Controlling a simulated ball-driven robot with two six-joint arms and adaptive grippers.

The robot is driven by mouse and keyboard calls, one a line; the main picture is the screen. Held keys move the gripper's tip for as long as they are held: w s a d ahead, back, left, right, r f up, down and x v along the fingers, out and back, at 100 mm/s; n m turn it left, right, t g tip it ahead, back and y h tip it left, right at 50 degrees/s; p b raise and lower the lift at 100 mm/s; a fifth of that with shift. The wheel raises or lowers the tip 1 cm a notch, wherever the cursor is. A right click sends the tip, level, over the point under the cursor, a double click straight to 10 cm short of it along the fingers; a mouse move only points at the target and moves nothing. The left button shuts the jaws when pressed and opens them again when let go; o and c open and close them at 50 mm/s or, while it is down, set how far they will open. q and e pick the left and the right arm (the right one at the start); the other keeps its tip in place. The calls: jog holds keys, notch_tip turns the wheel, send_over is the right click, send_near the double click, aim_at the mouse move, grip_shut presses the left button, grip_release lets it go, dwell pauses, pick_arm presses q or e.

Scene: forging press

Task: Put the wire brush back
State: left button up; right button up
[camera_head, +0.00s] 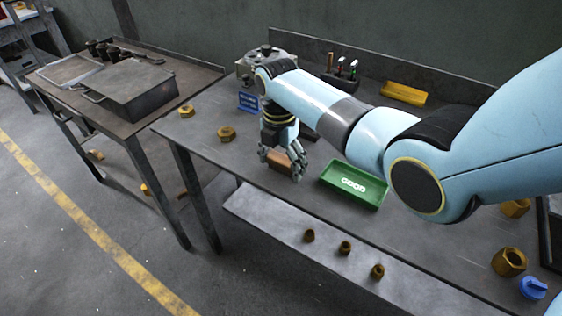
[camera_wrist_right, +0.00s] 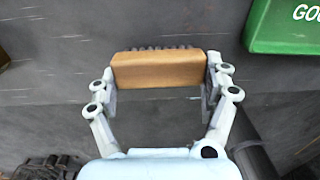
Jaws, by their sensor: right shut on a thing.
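The wire brush (camera_wrist_right: 158,70) has a plain wooden block and dark bristles along its far edge. My right gripper (camera_wrist_right: 160,82) is shut on the block's two ends in the right wrist view. In the head view the brush (camera_head: 280,161) shows as a brown block between the fingers of my right gripper (camera_head: 283,162), low over the grey table (camera_head: 225,165), left of the green tray. I cannot tell whether the brush touches the table. My left gripper is not in view.
The green GOOD tray (camera_head: 372,203) lies right of the gripper. Large nuts (camera_head: 226,133) lie left. Several small nuts (camera_head: 345,247) lie on the lower shelf.

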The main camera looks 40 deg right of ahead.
aim_at(280, 161)
jog(key=o, duration=0.9)
jog(key=shift+f, duration=0.1)
jog(key=shift+r, duration=0.35)
jog(key=r, duration=1.1)
jog(key=shift+w+a+r, duration=0.1)
jog(key=shift+w+r, duration=0.1)
jog(key=shift+r, duration=0.1)
jog(key=shift+f, duration=0.1)
